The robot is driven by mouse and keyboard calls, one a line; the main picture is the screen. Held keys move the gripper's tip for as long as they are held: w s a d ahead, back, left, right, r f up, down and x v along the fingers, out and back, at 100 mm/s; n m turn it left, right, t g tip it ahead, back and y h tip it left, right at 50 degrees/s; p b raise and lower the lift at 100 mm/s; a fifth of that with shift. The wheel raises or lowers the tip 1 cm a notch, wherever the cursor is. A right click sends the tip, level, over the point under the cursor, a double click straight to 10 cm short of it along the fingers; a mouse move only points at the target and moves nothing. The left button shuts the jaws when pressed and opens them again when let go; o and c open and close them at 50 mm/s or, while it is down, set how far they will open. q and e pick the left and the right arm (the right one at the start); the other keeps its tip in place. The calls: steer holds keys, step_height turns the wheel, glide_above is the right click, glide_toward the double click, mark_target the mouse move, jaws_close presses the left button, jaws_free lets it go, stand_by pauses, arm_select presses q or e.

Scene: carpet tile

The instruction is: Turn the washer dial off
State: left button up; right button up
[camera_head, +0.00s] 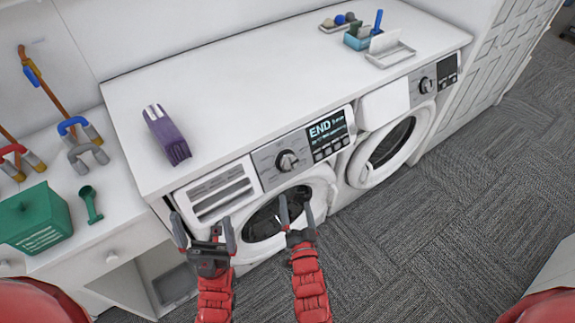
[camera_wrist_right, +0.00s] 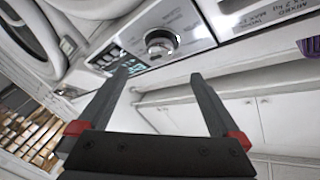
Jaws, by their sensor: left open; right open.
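The left front-loading machine (camera_head: 325,178) has a round dark dial with a silver face (camera_head: 288,160) on its grey control panel, beside a lit display (camera_head: 327,127) reading "END". The dial also shows in the right wrist view (camera_wrist_right: 160,43), just beyond the fingertips. My right gripper (camera_head: 297,214) is open and empty, in front of this machine and below the dial in the picture. In the right wrist view its open fingers (camera_wrist_right: 163,76) point toward the dial, apart from it. My left gripper (camera_head: 204,229) is open and empty, left of the right one, near the machine's lower left front.
A second machine (camera_head: 380,160) with its own dial (camera_head: 427,85) stands to the right. A green box (camera_head: 33,218) and scoop (camera_head: 90,205) are at left. Carpet floor (camera_head: 455,215) is clear at right.

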mark_target(289, 168)
steer(key=w, duration=0.4)
steer(key=w+a, duration=0.1)
steer(key=w, duration=0.3)
steer(key=w+a, duration=0.1)
steer(key=w, duration=0.4)
steer(key=shift+w+r, duration=0.1)
steer(key=shift+w, duration=0.3)
steer(key=shift+a, duration=0.1)
steer(key=c, duration=1.3)
steer(key=shift+o, duration=0.2)
